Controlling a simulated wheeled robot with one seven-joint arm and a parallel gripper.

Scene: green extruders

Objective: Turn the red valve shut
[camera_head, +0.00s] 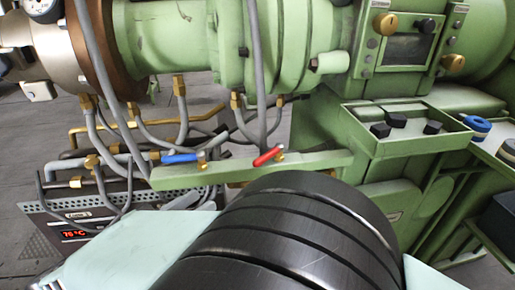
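The red valve (267,156) is a small red lever handle in the middle of the view. It sits on a brass fitting above a green horizontal beam (222,174). The lever is tilted, its right end higher than its left. A grey hose comes down to it from the green machine above. My gripper is not in view. A large black ribbed cylinder with pale parts, apparently my own body or arm, fills the bottom centre, just below the valve.
A blue valve lever (180,157) lies left of the red one. Grey hoses (185,115) and brass fittings hang around both. A green tray (405,140) with black knobs juts out to the right. A control box (75,232) with a red display stands lower left.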

